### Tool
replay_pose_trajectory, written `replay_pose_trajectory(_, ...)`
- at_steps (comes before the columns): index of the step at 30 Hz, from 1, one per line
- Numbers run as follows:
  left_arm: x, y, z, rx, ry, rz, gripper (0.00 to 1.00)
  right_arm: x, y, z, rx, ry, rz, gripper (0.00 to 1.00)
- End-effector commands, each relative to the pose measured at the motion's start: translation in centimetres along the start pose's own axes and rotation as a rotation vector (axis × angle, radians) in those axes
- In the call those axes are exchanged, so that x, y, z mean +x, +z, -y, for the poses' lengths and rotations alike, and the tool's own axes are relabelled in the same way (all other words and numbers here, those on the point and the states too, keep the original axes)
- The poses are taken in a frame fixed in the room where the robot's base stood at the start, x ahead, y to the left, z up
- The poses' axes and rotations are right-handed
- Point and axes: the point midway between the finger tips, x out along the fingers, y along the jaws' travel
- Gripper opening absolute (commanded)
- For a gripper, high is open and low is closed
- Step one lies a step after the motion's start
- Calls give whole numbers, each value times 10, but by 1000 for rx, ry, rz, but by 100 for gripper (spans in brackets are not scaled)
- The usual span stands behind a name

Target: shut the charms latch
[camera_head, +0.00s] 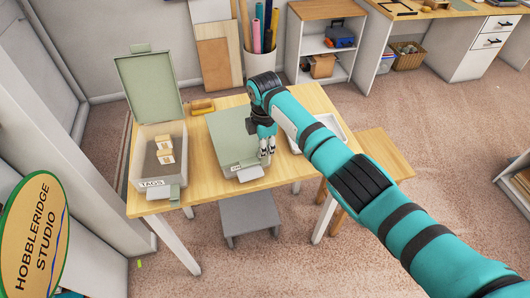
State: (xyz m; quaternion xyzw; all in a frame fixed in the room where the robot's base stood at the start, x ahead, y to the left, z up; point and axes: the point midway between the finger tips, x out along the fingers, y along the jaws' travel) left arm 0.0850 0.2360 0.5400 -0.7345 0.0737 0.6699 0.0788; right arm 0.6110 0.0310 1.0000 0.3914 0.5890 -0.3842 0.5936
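A box with a grey-green lid (229,137) stands in the middle of the wooden table, its lid down. Its front label is mostly covered, so I cannot read it whole. A grey-green latch tab (250,174) sticks out at its front edge; I cannot tell whether it is fastened. My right gripper (267,155) points down over the front right part of this box, just behind the latch. Its fingers are close together with nothing visible between them. Whether the fingertips touch the box is unclear. My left gripper is out of view.
A box labelled TAGS (145,171) stands at left with its lid up and small cards inside. A tan block (201,106) lies behind. A white tray (328,127) is at right, partly behind my arm.

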Motion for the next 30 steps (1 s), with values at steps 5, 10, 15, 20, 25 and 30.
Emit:
replay_pose_trajectory(5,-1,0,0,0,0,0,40,2,-1,2,0,-3,-3,14)
replay_pose_trajectory(10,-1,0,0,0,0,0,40,2,-1,1,0,-1,-1,28)
replay_pose_trajectory(15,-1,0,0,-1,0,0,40,1,0,1,1,1,-1,28)
replay_pose_trajectory(20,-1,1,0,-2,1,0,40,-10,0,0,0,3,-1,28)
replay_pose_trajectory(25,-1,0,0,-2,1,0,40,-42,0,-1,0,6,-1,28)
replay_pose_trajectory(30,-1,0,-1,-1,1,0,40,-79,0,-1,0,5,0,28)
